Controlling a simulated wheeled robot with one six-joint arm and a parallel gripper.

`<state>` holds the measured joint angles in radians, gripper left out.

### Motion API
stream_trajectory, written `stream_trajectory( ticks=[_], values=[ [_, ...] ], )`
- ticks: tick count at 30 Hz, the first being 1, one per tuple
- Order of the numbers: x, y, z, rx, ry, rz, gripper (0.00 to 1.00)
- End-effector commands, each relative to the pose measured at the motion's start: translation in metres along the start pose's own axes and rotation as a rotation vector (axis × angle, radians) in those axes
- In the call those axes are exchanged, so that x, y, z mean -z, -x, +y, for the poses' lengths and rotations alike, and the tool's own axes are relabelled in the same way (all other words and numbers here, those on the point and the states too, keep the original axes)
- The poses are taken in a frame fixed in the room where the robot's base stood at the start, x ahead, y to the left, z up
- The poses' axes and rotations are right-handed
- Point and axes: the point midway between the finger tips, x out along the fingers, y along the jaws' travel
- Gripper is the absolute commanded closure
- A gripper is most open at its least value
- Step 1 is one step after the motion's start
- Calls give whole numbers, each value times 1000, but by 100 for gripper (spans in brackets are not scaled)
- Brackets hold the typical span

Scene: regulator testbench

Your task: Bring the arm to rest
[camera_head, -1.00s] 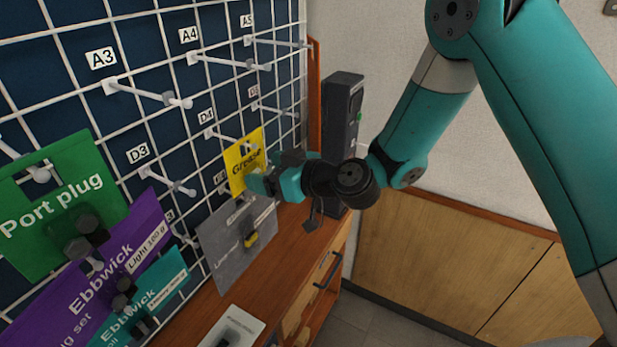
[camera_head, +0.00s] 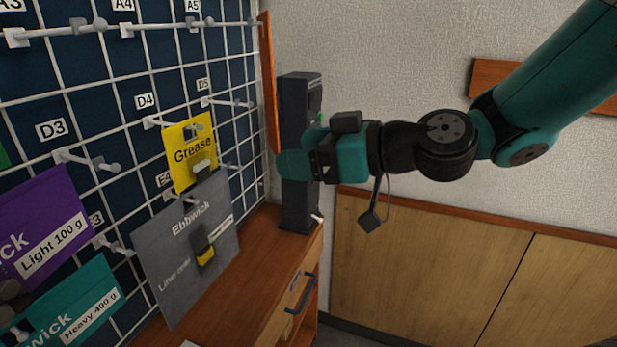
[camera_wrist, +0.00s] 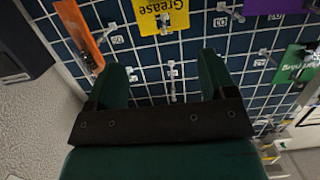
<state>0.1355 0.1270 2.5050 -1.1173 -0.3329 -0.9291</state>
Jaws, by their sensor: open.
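My gripper (camera_head: 290,165) is at the middle of the head view, in front of a dark upright device and away from the pegboard. In the wrist view my gripper (camera_wrist: 165,72) shows two green fingers spread wide apart with nothing between them. Past the fingers the wire-grid pegboard (camera_wrist: 150,55) with its hooks shows. My arm reaches in from the upper right of the head view.
The pegboard (camera_head: 110,85) at left carries a yellow Grease card (camera_head: 188,150), a grey Ebbwick card (camera_head: 180,250), purple (camera_head: 40,225) and teal (camera_head: 85,305) cards. A dark device (camera_head: 297,205) stands on the wooden bench (camera_head: 255,265). The floor side at right is clear.

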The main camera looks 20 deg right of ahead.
Motion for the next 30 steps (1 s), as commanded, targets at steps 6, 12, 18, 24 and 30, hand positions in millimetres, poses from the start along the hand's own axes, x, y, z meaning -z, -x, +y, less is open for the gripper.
stream_trajectory(
  ticks=[6, 12, 18, 24, 30],
  values=[
    [-4, 4, -9, 17, -7, -33, 23],
    [-38, 19, -75, 178, -119, -381, 23],
    [-81, 75, -120, 143, -295, -854, 23],
    [-96, 114, -131, 31, -401, -1077, 23],
    [-98, 118, -131, 17, -416, -1099, 23]
  ],
)
